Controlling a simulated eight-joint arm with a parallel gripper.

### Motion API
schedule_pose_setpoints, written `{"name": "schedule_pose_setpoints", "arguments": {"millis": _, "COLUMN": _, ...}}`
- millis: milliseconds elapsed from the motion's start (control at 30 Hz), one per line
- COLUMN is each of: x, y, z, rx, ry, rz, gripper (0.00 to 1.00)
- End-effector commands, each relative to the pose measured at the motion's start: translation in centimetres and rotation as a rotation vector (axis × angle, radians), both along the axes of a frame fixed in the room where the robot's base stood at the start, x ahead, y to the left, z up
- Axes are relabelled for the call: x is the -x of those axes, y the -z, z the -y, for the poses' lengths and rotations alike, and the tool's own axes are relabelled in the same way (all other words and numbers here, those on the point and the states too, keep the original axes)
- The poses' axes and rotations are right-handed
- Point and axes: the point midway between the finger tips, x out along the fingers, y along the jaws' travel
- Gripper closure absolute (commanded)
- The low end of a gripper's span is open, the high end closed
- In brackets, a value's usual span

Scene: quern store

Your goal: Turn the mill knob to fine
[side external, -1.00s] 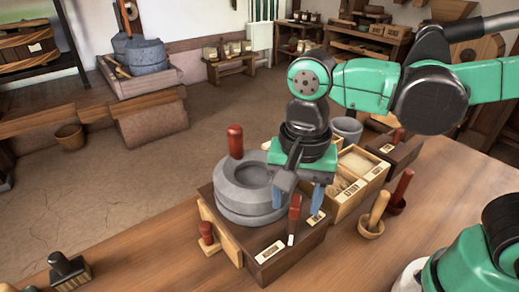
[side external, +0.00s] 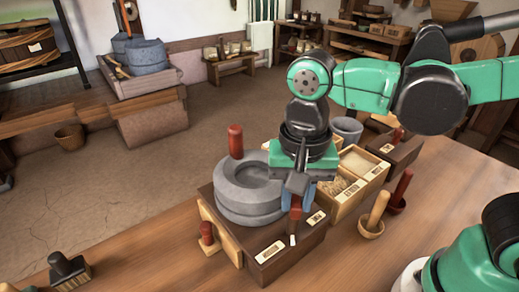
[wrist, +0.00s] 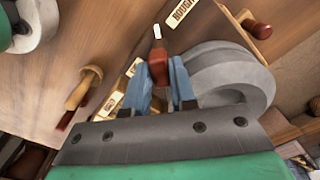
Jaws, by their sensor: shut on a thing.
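The mill is a grey stone quern (side external: 248,192) on a dark wooden base (side external: 285,262). The red mill knob (side external: 295,226) stands at the base's front, with a white pointer tip. It also shows in the wrist view (wrist: 158,70). My gripper (side external: 297,208) is shut on the knob, one blue finger on each side. The white tip points toward the front edge, between two pale labels. The left label (side external: 270,250) is too small to read in the side view; the wrist view shows a partly cut "ROUGH" label (wrist: 182,12). The right label (side external: 316,217) is unreadable.
A red-handled peg (side external: 235,140) rises from the quern. A red knob (side external: 206,233) is at the base's left. Wooden bins (side external: 350,185) stand behind right, and a pestle in a bowl (side external: 376,213) stands right. A dark stamp-like tool (side external: 69,270) lies front left.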

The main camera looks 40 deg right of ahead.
Motion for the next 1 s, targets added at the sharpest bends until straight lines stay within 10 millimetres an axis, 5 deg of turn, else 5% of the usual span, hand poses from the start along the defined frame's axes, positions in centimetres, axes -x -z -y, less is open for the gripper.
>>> {"name": "schedule_pose_setpoints", "arguments": {"millis": 1000, "x": 0.02, "y": -0.05, "z": -0.01, "rx": 0.000, "ry": -0.951, "rz": -0.002, "gripper": 1.00}}
